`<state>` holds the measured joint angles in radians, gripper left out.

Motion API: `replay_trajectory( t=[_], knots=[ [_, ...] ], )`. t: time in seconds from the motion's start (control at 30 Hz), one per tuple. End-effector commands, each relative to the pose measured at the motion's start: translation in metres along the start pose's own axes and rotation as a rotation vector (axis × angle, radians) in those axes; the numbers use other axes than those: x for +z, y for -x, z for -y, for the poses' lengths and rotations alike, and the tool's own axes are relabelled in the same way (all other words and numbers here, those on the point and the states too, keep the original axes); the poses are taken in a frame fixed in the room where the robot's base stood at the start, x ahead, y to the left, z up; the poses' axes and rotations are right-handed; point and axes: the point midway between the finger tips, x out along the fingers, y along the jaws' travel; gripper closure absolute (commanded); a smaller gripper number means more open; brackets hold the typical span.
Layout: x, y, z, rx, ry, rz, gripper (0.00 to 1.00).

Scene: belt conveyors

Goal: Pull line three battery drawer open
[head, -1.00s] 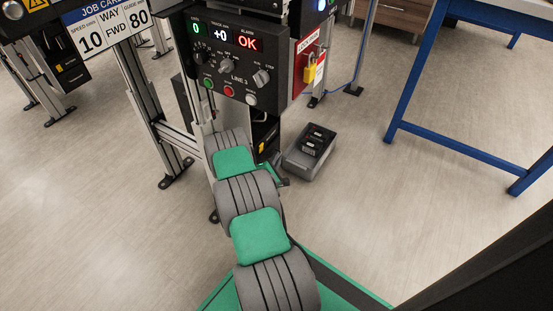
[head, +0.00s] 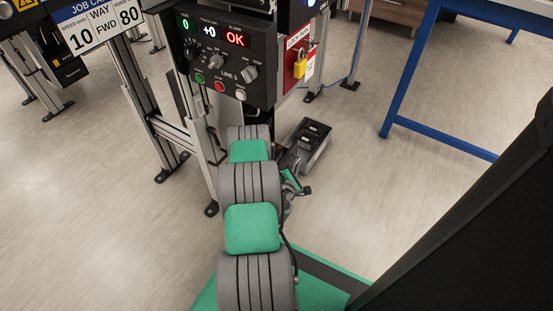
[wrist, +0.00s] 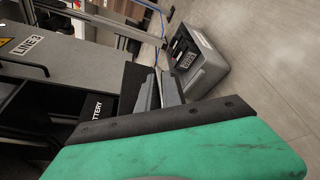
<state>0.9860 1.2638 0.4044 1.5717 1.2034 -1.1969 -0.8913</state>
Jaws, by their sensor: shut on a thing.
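The line three battery drawer (wrist: 98,108) shows in the wrist view as a black front with a white BATTERY label, beside a grey housing (wrist: 60,60) marked LINE 3. My gripper (wrist: 163,88) is at the drawer's right end, with its grey fingers shut on the drawer's handle; the handle itself is mostly hidden by the fingers and the green-padded wrist. A dark gap shows by the drawer, but how far it stands open is unclear. In the head view my gripper (head: 290,180) is low beneath the line three control panel (head: 225,60), and my arm hides the drawer.
A grey bin holding black batteries (head: 312,135) stands on the floor just beyond my gripper; it also shows in the wrist view (wrist: 205,65). A blue-framed table (head: 405,70) stands at right. A red lockout board with a yellow padlock (head: 299,65) hangs beside the panel. Floor between is clear.

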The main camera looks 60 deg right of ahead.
Motion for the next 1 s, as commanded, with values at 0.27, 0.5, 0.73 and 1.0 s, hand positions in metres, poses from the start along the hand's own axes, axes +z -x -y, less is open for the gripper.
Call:
replay_trajectory(
  t=[0.27,0.5,0.73,1.0],
  knots=[
    [0.005,0.003,0.005,-0.001,-0.003,0.0,1.0],
    [0.004,0.003,0.004,0.001,-0.003,-0.002,0.82],
    [0.003,0.003,0.003,0.002,-0.002,-0.003,0.82],
    [0.004,0.032,0.001,0.002,0.003,-0.007,0.82]
  ],
)
